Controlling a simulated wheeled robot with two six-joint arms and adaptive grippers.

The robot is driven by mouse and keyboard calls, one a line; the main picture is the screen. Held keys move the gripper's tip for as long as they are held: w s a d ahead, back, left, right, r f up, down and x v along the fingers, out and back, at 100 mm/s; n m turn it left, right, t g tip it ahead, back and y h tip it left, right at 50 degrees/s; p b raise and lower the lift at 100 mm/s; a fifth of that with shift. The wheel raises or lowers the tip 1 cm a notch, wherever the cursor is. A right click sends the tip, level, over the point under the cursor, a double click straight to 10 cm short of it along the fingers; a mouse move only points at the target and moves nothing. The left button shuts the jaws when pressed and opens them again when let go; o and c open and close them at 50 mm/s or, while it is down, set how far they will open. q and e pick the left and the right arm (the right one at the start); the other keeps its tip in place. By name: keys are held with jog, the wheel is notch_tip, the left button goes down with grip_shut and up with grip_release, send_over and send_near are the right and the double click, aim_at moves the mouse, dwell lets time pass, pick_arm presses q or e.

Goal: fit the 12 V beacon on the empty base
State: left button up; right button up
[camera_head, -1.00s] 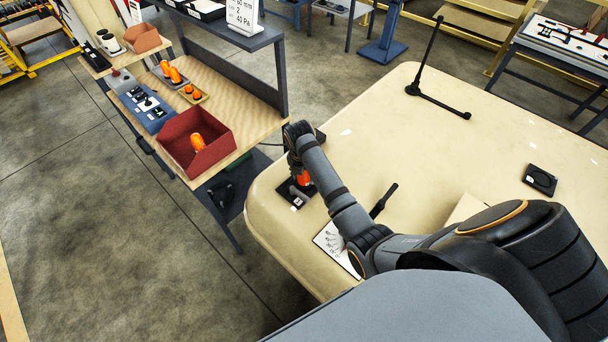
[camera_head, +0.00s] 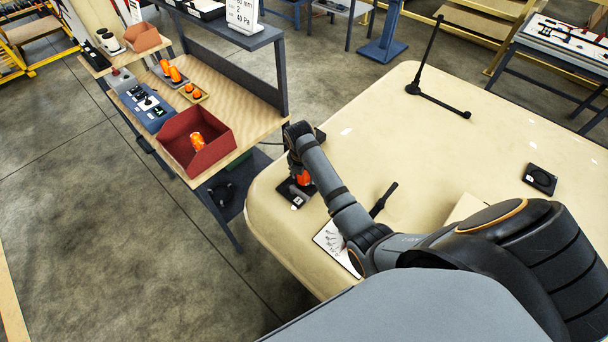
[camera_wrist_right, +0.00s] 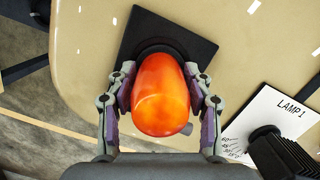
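An orange beacon (camera_head: 304,178) is in my right gripper (camera_head: 299,168), over a black square base plate (camera_head: 296,196) near the left edge of the cream roof. In the right wrist view the fingers of the right gripper (camera_wrist_right: 160,78) press on both sides of the beacon (camera_wrist_right: 160,98). A dark round part shows behind the beacon on the base plate (camera_wrist_right: 187,34). I cannot tell whether the beacon is seated or just above. Its voltage marking does not show. Another black base (camera_head: 540,179) lies bare at the right of the roof. My left gripper is out of view.
A sheet marked LAMP 1 (camera_wrist_right: 262,118) and a black upright part (camera_wrist_right: 284,155) are close beside the base. A trolley at the left carries a red bin (camera_head: 222,143) with an orange beacon inside and trays with more orange lamps (camera_head: 175,75). A black rod stand (camera_head: 428,65) is at the back.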

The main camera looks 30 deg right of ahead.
jog(key=o, duration=0.3)
jog(key=r, duration=0.4)
jog(key=a+r, duration=0.1)
jog(key=r, duration=0.3)
jog(key=s+r, duration=0.1)
jog(key=r, duration=0.3)
jog(key=shift+s+a, duration=0.1)
jog(key=shift+a, duration=0.05)
jog(key=shift+f, duration=0.1)
